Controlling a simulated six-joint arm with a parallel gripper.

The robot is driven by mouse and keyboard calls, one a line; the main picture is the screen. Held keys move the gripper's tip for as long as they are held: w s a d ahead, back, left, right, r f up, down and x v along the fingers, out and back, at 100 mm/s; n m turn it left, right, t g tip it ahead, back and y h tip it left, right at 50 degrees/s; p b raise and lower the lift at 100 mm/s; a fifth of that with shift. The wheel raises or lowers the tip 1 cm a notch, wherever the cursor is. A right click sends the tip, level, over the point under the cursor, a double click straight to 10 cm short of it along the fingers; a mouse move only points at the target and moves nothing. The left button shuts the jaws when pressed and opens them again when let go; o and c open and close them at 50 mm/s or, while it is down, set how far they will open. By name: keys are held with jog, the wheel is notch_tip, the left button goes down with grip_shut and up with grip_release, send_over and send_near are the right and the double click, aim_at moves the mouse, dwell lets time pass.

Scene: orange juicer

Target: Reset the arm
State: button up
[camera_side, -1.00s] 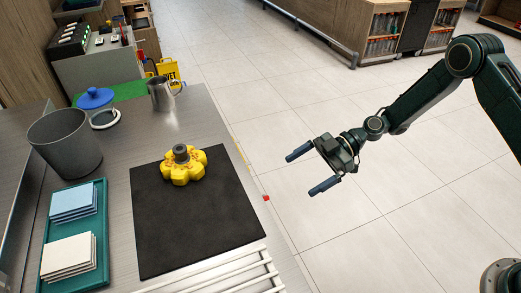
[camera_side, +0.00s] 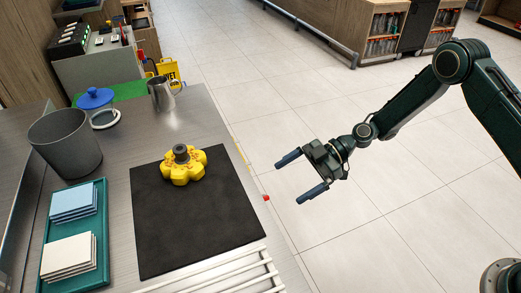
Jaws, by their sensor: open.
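My gripper (camera_side: 300,178) is open and empty, with its two dark blue fingers spread wide apart. It hangs in the air over the tiled floor, to the right of the counter's edge. It points left toward the counter and touches nothing. The yellow flower-shaped juicer part (camera_side: 183,168) with a grey knob on top sits on the black mat (camera_side: 200,225), well to the left of my gripper.
On the counter are a grey bin (camera_side: 66,145), a teal tray (camera_side: 99,262) with blue and white cloths, a steel jug (camera_side: 160,94) and a blue lid (camera_side: 95,97). White slats (camera_side: 225,277) lie at the front. The floor around my arm is clear.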

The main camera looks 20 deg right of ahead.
jog(key=shift+d+r, duration=0.1)
jog(key=shift+d, duration=0.05)
jog(key=v, duration=0.9)
jog(key=shift+d, duration=0.35)
jog(key=shift+r, duration=0.25)
